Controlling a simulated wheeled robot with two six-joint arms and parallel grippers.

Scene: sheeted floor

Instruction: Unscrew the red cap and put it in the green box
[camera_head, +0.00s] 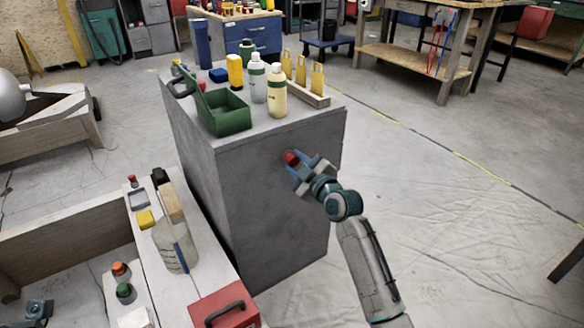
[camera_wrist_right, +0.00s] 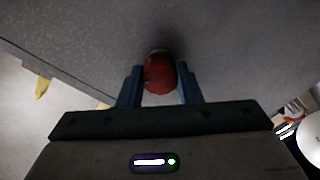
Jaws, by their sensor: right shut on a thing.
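The red cap (camera_head: 291,157) is between the blue fingertips of my right gripper (camera_head: 297,168), in front of the upper face of the grey cabinet. In the right wrist view the red cap (camera_wrist_right: 160,75) sits between both fingers (camera_wrist_right: 160,88), with a pale rim at its far side. I cannot tell whether it is still joined to anything behind it. The open green box (camera_head: 226,124) stands on the cabinet top, left of and above my right gripper.
Two bottles (camera_head: 277,95), a yellow item (camera_head: 235,71), a rack with yellow uprights (camera_head: 310,97) and a tall blue item (camera_head: 202,45) share the cabinet top (camera_head: 255,133). A red toolbox (camera_head: 224,306) stands on the bench at lower left.

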